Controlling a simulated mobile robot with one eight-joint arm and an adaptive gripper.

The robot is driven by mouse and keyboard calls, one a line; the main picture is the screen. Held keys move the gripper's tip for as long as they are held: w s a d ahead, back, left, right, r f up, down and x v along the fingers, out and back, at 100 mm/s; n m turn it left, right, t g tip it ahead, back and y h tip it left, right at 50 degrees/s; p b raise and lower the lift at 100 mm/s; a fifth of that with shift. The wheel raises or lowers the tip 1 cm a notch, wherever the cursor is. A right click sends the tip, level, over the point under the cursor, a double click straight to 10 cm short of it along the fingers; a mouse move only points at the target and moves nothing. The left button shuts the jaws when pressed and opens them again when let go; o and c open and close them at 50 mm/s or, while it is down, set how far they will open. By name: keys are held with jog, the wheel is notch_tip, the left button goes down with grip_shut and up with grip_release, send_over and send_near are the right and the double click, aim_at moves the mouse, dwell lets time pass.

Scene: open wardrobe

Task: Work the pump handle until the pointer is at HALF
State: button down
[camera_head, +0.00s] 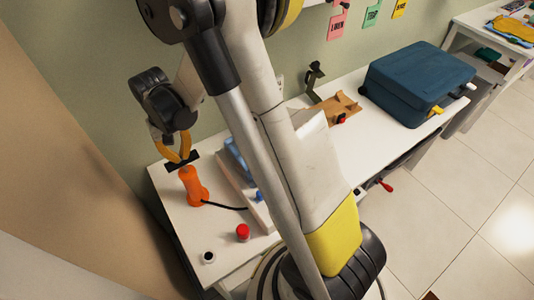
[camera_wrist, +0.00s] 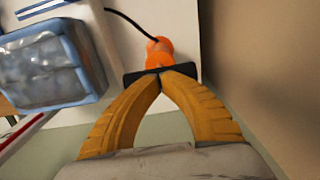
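The orange pump (camera_head: 194,186) stands on the white table at its left end. Its black crossbar handle (camera_head: 182,160) sits just above the body, with little or no shaft showing. My gripper (camera_head: 177,156) comes from above, its yellow fingers converging on the handle. In the wrist view the fingertips (camera_wrist: 163,76) close together at the middle of the handle (camera_wrist: 140,78), with the orange body (camera_wrist: 159,56) beyond. A black hose runs from the pump towards a blue-framed object (camera_wrist: 48,62), mostly hidden by my arm in the head view. I see no readable pointer or HALF mark.
A red-topped button (camera_head: 243,232) and a small white cup-like item (camera_head: 208,257) stand near the table's front edge. A dark blue case (camera_head: 417,82) and a brown wooden piece (camera_head: 335,107) lie further right. A brown panel stands close on the left.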

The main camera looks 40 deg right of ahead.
aim_at(182, 162)
jog(key=shift+f+b, duration=0.95)
jog(key=shift+f, duration=0.5)
notch_tip(182, 162, up, 10)
jog(key=p, duration=0.6)
jog(key=shift+p, duration=0.4)
jog(key=shift+f, duration=0.1)
notch_tip(182, 162, down, 10)
jog(key=b, duration=0.8)
notch_tip(182, 162, up, 10)
jog(key=p, duration=0.6)
jog(key=shift+p, duration=0.3)
dwell(0.3)
notch_tip(182, 162, up, 6)
jog(key=p, duration=0.4)
